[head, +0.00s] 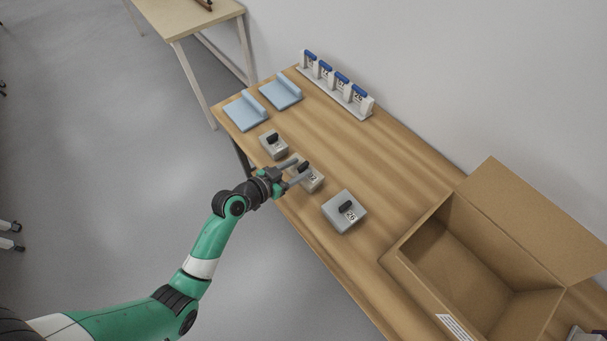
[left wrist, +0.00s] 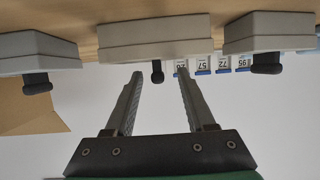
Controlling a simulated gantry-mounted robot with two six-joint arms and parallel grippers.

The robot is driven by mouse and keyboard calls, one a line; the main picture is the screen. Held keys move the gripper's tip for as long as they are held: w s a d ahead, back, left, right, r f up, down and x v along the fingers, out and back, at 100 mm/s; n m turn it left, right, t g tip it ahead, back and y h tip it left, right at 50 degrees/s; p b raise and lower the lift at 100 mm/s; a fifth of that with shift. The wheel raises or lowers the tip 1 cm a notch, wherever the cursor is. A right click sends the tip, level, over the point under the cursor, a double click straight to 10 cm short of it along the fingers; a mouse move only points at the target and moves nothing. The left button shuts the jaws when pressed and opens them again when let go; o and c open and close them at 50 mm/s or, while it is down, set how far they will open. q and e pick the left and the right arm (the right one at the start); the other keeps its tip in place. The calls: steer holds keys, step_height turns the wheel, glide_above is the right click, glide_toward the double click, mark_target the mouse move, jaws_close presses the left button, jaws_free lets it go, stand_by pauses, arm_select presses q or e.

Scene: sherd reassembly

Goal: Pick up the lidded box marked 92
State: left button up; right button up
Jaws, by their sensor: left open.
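A grey lidded box (head: 314,185) with a black knob sits on the wooden table in the middle of a row of three. Its label is partly hidden by my gripper; only a final 2 is readable. My left gripper (head: 304,167) is open over this box, its fingers on either side of the knob. In the left wrist view the knob (left wrist: 157,72) shows between and just beyond the fingertips, with no visible contact. A larger lidded box marked 26 (head: 336,216) is nearer, and a smaller lidded box (head: 273,149) is farther. My right gripper is not in view.
An open cardboard box (head: 415,262) stands at the right of the table. Two light blue angled stands (head: 243,113) and a white rack (head: 335,88) with blue-topped numbered pieces are at the far end. Bare tabletop lies between the lidded boxes and the wall.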

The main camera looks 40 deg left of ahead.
mark_target(308, 163)
arm_select(q)
steer(key=b+x, duration=0.2)
steer(key=x, duration=0.2)
steer(key=shift+w+d, duration=0.1)
steer(key=shift+w, duration=0.3)
steer(key=shift+w+f, duration=0.1)
steer(key=shift+w, duration=0.25)
jaws_close()
